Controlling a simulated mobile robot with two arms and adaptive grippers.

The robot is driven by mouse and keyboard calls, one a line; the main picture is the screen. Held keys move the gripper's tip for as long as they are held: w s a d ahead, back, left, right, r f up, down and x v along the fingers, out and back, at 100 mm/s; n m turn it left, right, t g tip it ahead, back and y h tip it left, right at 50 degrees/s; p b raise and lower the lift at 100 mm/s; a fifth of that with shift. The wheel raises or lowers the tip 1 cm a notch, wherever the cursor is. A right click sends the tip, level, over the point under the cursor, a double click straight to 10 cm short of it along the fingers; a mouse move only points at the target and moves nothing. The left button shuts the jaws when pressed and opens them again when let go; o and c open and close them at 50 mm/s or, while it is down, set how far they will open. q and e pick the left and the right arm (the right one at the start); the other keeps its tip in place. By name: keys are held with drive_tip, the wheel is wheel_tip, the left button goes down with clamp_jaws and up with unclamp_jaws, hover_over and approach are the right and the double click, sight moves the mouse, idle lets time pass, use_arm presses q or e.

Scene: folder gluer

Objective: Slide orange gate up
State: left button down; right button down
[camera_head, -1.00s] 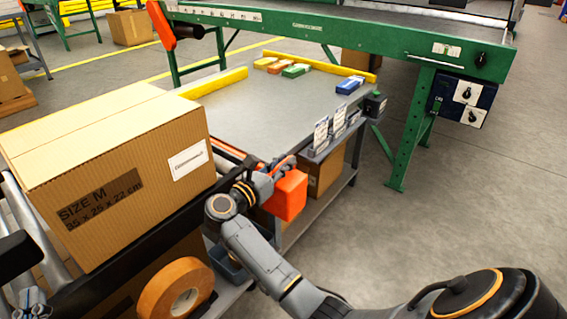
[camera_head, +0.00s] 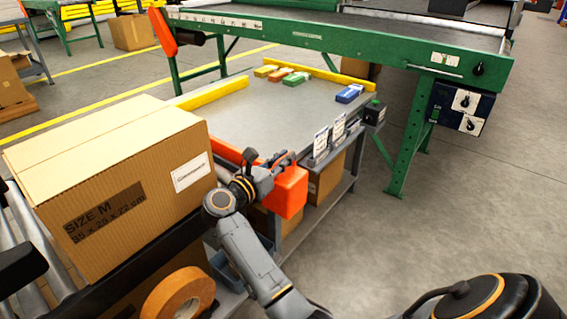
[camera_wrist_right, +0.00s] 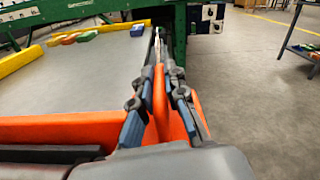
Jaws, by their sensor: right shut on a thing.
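The orange gate (camera_head: 289,192) stands at the near left end of the grey table, between it and the roller conveyor. Its long orange bar shows above the table edge beside the carton, and its block-shaped end hangs out to the right. My right gripper (camera_head: 284,161) is at this end. In the right wrist view, the two fingers of my right gripper (camera_wrist_right: 161,72) close around an upright orange tab of the gate (camera_wrist_right: 160,98). The orange bar runs off to the left there. My left gripper is not in view.
A large carton (camera_head: 120,185) sits on the roller conveyor (camera_head: 52,268) left of the gate. A tape roll (camera_head: 178,295) is below it. The grey table (camera_head: 270,115) has yellow side rails and several small coloured boxes at its far end. Floor to the right is clear.

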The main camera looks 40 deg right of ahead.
drive_tip(key=shift+r, duration=0.45)
drive_tip(key=c, duration=1.5)
unclamp_jaws()
drive_tip(key=shift+o, duration=0.7)
drive_tip(key=shift+f, duration=0.15)
wheel_tip(320, 180, up, 10)
